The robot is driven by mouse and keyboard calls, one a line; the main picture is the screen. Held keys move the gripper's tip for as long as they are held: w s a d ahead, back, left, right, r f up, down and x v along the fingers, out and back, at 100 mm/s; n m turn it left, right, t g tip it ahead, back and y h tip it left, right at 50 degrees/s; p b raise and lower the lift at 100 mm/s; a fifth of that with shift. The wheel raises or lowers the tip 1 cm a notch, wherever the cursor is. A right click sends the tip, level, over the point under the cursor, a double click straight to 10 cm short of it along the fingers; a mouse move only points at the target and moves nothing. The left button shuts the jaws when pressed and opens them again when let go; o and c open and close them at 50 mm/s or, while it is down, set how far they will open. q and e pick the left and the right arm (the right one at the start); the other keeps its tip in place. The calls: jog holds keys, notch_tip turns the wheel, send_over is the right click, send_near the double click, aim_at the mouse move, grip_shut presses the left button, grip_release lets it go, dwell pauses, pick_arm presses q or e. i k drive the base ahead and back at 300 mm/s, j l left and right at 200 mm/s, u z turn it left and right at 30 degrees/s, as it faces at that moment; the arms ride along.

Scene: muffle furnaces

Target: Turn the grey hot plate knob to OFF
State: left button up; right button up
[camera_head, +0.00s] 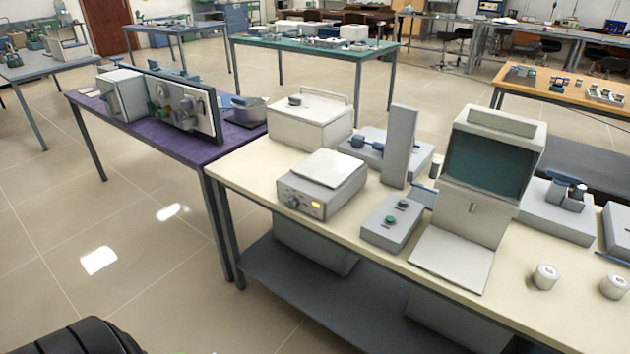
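The hot plate (308,198) is a grey box with a pale, flat square top plate (330,168). It stands near the front left corner of the cream-topped bench (255,181). The knob (292,202) is small and sits on the left part of its front face. To the knob's right, a small orange-yellow panel (316,205) shows bright. The knob's pointer and markings are too small to read, so I cannot tell its setting. Neither gripper shows in this view, and nothing covers the knob.
A control box with buttons (391,224) stands right of the hot plate, a lidded box (310,122) behind it. A furnace with a dark window (490,165) and two white jars (545,276) stand farther right. A purple bench (150,140) adjoins at left.

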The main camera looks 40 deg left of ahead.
aim_at(293, 203)
jog(key=u, duration=1.3)
